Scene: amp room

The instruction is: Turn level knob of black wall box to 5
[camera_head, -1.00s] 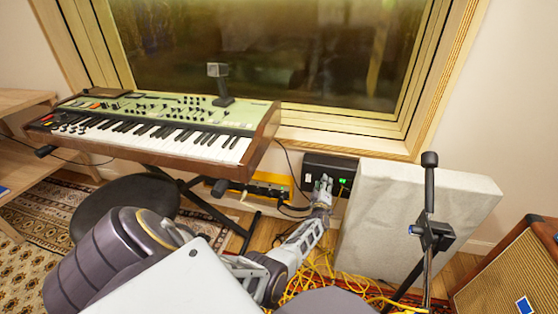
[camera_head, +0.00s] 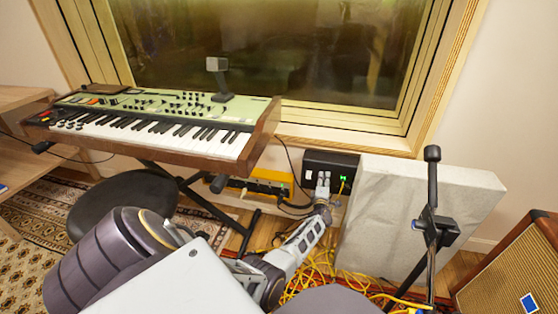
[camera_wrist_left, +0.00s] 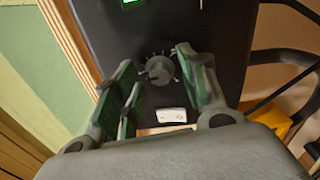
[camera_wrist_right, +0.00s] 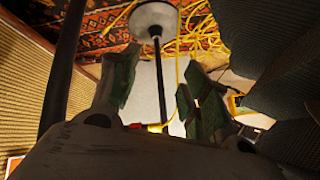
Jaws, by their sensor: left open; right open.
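The black wall box (camera_head: 318,160) is on the wall below the window, with a lit green display (camera_head: 342,178). My left gripper (camera_head: 323,182) is in front of it. In the left wrist view, the grey level knob (camera_wrist_left: 160,70) has tick marks around it and lies just past and between the open fingers of my left gripper (camera_wrist_left: 158,88). I cannot read its setting. A white switch (camera_wrist_left: 171,115) sits beside the knob, and the green display (camera_wrist_left: 133,2) is at the top edge. My right gripper (camera_wrist_right: 152,95) is open and empty in the right wrist view.
A keyboard synthesizer (camera_head: 160,125) stands left of the box. A grey panel (camera_head: 405,220) stands close on its right, with a black stand (camera_head: 431,220) before it. Yellow cables (camera_head: 320,270) lie on the floor below. A speaker cabinet (camera_head: 510,270) is at far right.

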